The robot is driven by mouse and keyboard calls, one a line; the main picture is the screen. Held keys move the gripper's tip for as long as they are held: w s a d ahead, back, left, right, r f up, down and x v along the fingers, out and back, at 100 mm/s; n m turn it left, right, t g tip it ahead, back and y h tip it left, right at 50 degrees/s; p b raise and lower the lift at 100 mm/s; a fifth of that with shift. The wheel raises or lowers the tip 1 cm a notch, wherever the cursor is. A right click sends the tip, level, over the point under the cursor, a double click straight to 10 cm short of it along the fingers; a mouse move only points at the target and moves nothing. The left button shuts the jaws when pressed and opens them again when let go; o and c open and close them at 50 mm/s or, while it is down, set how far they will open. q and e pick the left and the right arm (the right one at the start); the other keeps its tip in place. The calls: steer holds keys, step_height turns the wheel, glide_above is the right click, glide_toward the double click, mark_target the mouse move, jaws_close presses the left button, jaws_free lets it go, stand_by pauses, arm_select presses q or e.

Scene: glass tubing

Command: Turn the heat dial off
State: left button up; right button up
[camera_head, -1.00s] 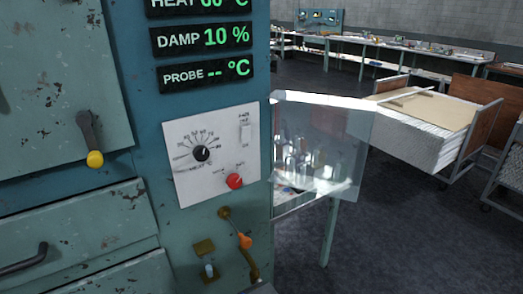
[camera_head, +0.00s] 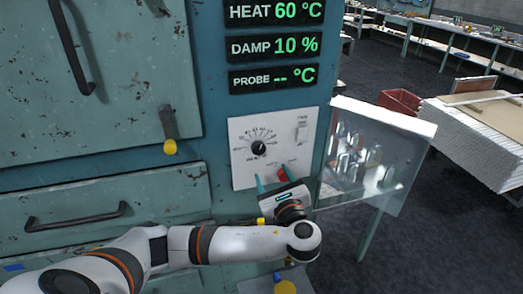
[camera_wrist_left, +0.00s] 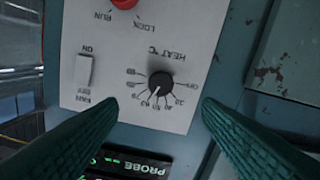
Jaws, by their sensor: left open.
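The heat dial is a small black round knob (camera_head: 259,148) on a white panel (camera_head: 240,177). A ring of numbers surrounds it, and the green display (camera_head: 276,12) above reads HEAT 60 °C. The wrist view is upside down; there the dial (camera_wrist_left: 161,81) has a light pointer mark aimed at the lower left, away from OFF at the right of the scale. My left gripper (camera_head: 272,181) is open and empty, just below the dial in the head view. Its dark green fingers (camera_wrist_left: 160,106) frame the dial in the wrist view, apart from it. My right gripper is not in view.
A red RUN/LOCK knob (camera_head: 283,174) sits beside the left fingers. A white fan switch (camera_head: 301,131) is at the panel's upper right. A yellow-tipped door handle (camera_head: 169,140) is at left.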

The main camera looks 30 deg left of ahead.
mark_target(260, 151)
arm_select(q)
steer(key=p+x, duration=0.3)
steer(key=x, duration=0.6)
steer(key=shift+w+a+p, duration=0.2)
steer(key=shift+a+p, duration=0.05)
steer(key=shift+p, duration=0.1)
steer(key=shift+w+a, duration=0.35)
steer(key=shift+a, duration=0.05)
steer(key=shift+w+a+f, duration=0.1)
steer(key=shift+c, duration=0.6)
steer(key=c, duration=0.9)
steer(key=shift+o, duration=0.2)
